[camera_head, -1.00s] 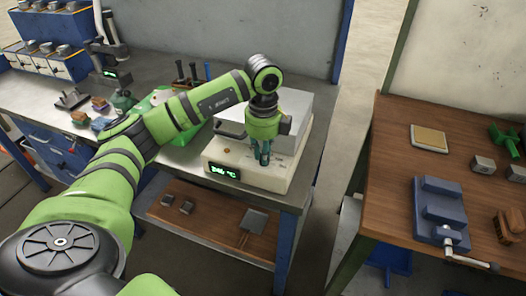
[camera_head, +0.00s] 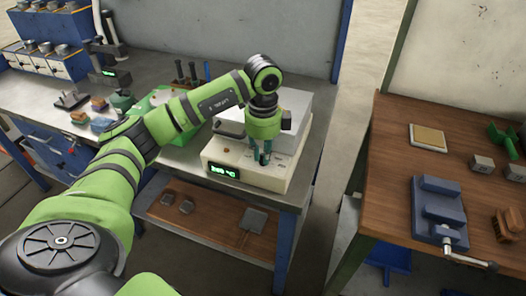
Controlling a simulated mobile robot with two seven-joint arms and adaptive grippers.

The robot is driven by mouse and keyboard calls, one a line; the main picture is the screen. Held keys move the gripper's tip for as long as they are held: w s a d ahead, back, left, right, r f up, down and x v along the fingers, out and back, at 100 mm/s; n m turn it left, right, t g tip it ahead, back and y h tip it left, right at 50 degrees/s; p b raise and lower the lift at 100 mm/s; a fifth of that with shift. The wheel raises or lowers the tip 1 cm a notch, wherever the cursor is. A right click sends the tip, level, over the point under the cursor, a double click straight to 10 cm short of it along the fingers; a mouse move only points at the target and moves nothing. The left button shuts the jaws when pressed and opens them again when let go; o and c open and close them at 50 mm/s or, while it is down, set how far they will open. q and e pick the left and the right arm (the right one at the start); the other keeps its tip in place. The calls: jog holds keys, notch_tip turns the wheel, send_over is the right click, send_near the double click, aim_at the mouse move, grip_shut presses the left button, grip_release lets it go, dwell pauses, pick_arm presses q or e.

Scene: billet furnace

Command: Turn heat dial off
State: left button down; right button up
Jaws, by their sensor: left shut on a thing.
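The billet furnace (camera_head: 285,180) is a cream and grey box on the right end of the metal bench. A lit green display (camera_head: 224,171) is on its front left; its digits are too small to read surely. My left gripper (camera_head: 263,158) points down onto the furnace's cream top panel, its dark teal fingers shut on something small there. The heat dial is hidden by the fingers, so I cannot see its setting. A small brown knob (camera_head: 226,150) sits on the panel left of the gripper. My right gripper is not in view.
A green box (camera_head: 160,104) stands on the bench left of the furnace, under my left arm. A wooden table (camera_head: 395,150) at right carries a blue vise (camera_head: 440,210) and small metal blocks. A floor gap separates bench and table.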

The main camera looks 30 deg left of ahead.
pick_arm(q)
jog(key=c, duration=1.2)
grip_release()
notch_tip(320, 180, up, 12)
